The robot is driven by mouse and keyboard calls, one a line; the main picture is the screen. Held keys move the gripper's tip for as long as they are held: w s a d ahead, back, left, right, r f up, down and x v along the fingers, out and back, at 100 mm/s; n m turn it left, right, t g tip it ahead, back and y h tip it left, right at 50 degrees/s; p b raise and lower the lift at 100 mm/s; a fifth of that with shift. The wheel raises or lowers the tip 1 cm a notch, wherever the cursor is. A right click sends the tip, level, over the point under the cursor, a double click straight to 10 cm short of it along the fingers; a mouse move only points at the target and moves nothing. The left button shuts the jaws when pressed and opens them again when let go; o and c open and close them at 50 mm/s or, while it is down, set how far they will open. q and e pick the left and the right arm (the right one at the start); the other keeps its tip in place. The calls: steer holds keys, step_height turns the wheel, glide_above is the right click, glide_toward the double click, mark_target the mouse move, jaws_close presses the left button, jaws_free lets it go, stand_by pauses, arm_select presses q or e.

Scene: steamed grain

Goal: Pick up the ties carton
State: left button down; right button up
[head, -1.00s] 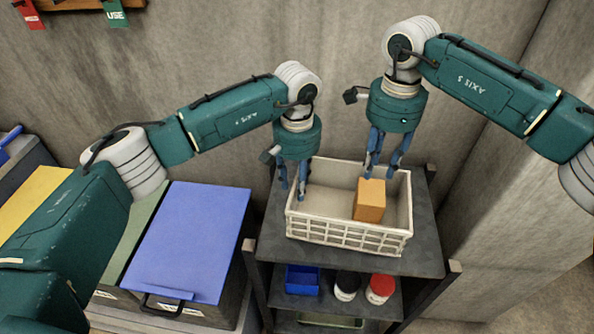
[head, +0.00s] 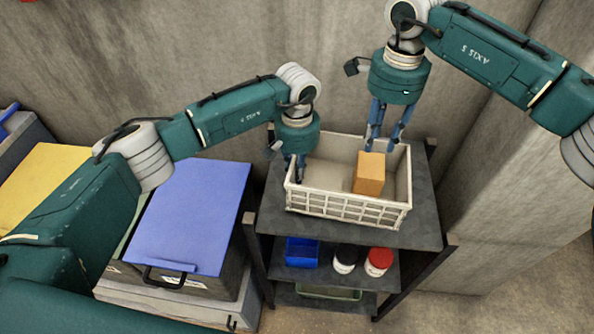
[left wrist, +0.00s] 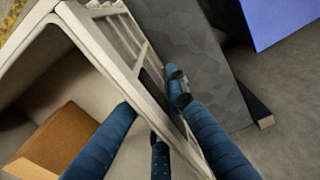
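The ties carton, seemingly the plain orange-brown box (head: 369,174), stands upright in the right part of a white crate (head: 350,207). It also shows at the lower left of the left wrist view (left wrist: 52,140). My left gripper (head: 296,172) is open at the crate's left wall. In the left wrist view its blue fingers (left wrist: 150,95) lie on both sides of the crate wall (left wrist: 115,65), with gaps visible. My right gripper (head: 383,146) is open and empty above the back right of the crate, just behind and above the carton. Its fingertips are partly hidden.
The crate stands on a dark shelf unit's top (head: 425,205). Below are a blue bin (head: 301,251), a white jar (head: 345,258) and a red-lidded jar (head: 378,261). A blue-lidded box (head: 190,215) is at left. Concrete walls stand behind and right.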

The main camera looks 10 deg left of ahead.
mark_target(369, 165)
steer(key=o, duration=0.7)
steer(key=shift+f, duration=0.4)
steer(key=shift+c, duration=0.2)
steer(key=o, duration=0.5)
steer(key=f+m, duration=0.2)
steer(key=f, duration=0.1)
steer(key=shift+s+a, duration=0.15)
steer(key=shift+a, duration=0.2)
step_height(369, 165, down, 6)
steer(key=shift+f, duration=0.1)
steer(key=shift+w+d+f, duration=0.1)
steer(key=shift+d+f, duration=0.1)
steer(key=shift+f, duration=1.25)
steer(key=shift+w+d+f, duration=0.1)
steer(key=shift+d+f, duration=0.1)
steer(key=shift+f, duration=1.25)
